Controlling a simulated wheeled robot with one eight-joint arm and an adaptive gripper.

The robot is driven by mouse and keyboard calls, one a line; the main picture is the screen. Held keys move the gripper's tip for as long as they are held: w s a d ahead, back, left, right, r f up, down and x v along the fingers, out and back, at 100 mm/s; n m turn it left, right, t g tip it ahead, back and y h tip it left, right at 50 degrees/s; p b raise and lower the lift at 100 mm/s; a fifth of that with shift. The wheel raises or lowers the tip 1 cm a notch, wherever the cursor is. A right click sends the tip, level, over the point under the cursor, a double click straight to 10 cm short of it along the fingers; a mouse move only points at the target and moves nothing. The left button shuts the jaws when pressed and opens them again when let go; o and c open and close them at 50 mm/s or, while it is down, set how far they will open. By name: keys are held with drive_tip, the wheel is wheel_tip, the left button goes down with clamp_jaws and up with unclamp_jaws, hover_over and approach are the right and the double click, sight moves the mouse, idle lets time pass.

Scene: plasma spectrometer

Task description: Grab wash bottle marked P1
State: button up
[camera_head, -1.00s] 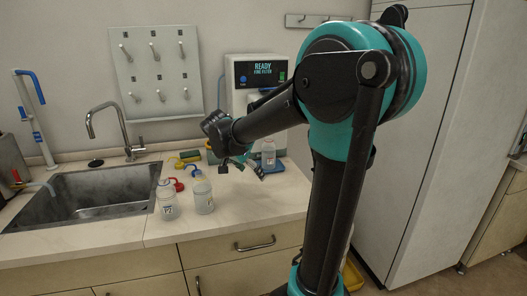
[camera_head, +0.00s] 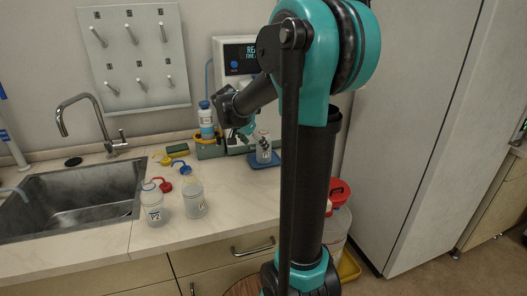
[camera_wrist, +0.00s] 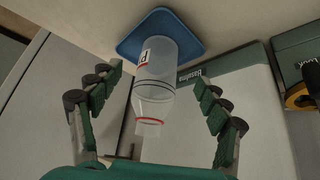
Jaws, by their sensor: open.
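A clear bottle (camera_head: 264,151) stands on a blue tray (camera_head: 263,161) beside the white instrument. In the wrist view the same bottle (camera_wrist: 155,85) appears upside down, with a red line near its neck and a white label with red marking, partly turned away. The label may be P1, but I cannot read it fully. My gripper (camera_wrist: 158,74) is open, its fingers on either side of the bottle with gaps on both sides. In the head view my gripper (camera_head: 245,132) is next to the bottle, partly hidden by my arm.
Two clear bottles stand by the sink (camera_head: 80,203): one marked P2 (camera_head: 153,208) and a yellow-collared one (camera_head: 194,200). Red and blue spout caps lie near them. A caddy (camera_head: 210,148) holds a blue-capped bottle (camera_head: 206,118). The counter's front right is clear.

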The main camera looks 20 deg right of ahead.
drive_tip(key=shift+w+d, duration=0.35)
drive_tip(key=shift+d, duration=0.2)
drive_tip(key=shift+w+d, duration=0.35)
drive_tip(key=shift+d, duration=0.2)
drive_tip(key=shift+x, duration=2.55)
drive_tip(key=shift+c, duration=0.4)
drive_tip(key=c, duration=1.6)
